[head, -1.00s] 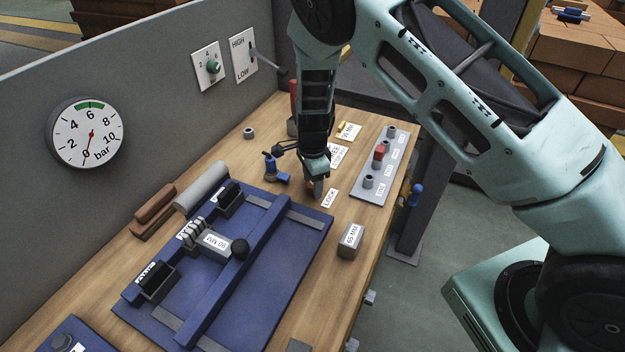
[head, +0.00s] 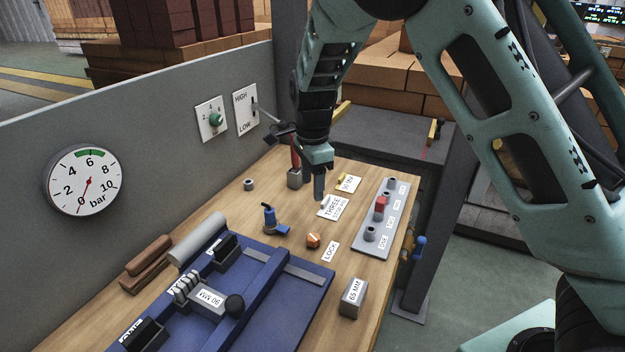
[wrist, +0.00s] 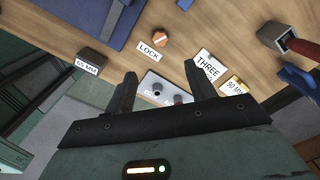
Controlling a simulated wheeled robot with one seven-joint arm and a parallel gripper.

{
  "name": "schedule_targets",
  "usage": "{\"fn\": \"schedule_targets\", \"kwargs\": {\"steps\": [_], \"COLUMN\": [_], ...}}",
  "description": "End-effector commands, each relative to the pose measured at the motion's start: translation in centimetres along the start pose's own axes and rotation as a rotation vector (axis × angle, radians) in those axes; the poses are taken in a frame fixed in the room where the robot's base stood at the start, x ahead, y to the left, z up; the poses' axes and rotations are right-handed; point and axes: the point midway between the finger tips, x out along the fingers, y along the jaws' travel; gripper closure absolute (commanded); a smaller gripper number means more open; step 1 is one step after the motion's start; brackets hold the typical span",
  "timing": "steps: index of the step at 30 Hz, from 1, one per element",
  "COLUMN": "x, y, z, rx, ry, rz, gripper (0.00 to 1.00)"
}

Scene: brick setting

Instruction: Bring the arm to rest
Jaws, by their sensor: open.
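My gripper (head: 319,188) hangs from my raised arm above the wooden bench, over the area near the THREE label. In the wrist view its two fingers (wrist: 160,88) stand wide apart with nothing between them. An orange knob (head: 313,241) sits on the bench beside the LOCK label (head: 330,251); it also shows in the wrist view (wrist: 160,37), beyond the fingertips and apart from them.
A grey panel with a red block (head: 380,204) lies at the bench's right side. A 65 MM block (head: 352,297), a blue valve (head: 272,222) and a blue fixture (head: 262,283) stand nearer. A grey wall with a gauge (head: 84,180) borders the left.

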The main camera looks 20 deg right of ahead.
Motion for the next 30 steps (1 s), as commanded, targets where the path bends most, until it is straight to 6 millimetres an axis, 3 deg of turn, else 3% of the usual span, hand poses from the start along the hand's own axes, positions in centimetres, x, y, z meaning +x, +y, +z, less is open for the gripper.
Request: {"fn": "schedule_targets", "kwargs": {"steps": [17, 20, 23, 25, 30], "x": [-0.8, -1.1, -1.8, -2.7, -5.4], "y": [0.0, 0.8, 3.3, 6.3, 16.0], "z": [0.0, 0.5, 2.1, 3.9, 8.0], "rx": [0.0, -0.047, -0.201, -0.391, -1.008], "ry": [0.001, -0.014, -0.059, -0.102, -0.174], "rz": [0.0, 0.005, 0.018, 0.022, -0.009], "gripper": [0.45, 0.45, 0.45, 0.45, 0.45]}}
